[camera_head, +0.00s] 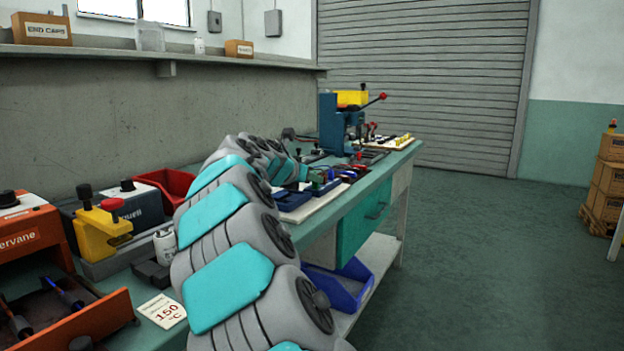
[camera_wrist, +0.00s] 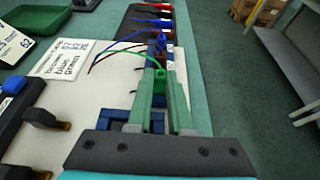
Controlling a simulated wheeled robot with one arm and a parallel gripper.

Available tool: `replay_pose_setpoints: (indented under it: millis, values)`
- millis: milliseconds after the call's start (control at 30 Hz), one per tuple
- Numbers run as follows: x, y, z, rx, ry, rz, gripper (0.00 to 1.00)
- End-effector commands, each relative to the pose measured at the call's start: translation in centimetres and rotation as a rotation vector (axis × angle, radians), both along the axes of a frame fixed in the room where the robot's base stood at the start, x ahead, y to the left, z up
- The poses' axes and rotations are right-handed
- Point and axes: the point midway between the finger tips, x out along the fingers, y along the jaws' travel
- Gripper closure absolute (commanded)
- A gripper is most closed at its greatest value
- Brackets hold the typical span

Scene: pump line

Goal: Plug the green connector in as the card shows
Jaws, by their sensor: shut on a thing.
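In the wrist view, the green connector (camera_wrist: 158,88) sits between the two fingers of my gripper (camera_wrist: 161,62), which is shut on it. A green wire arcs from it to the left.
A blue-capped black fixture (camera_wrist: 22,98) stands left of my gripper in the wrist view. A green tray (camera_wrist: 12,42) lies at far left. In the head view, a blue press with a red-knobbed lever (camera_head: 342,128) stands farther along the bench.

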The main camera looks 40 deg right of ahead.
Motion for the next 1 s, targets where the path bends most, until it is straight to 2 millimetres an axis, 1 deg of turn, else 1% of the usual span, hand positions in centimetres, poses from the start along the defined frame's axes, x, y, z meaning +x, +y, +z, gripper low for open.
replay_pose_setpoints:
  millis: [33,133,467,1000]
  values:
    - [0.0,0.0,0.0,0.0,0.0,0.0,0.81]
    - [0.0,0.0,0.0,0.0,0.0,0.0,0.69]
    - [0.0,0.0,0.1,0.0,0.0,0.0,0.69]
    - [0.0,0.0,1.7,0.0,0.0,0.001,0.69]
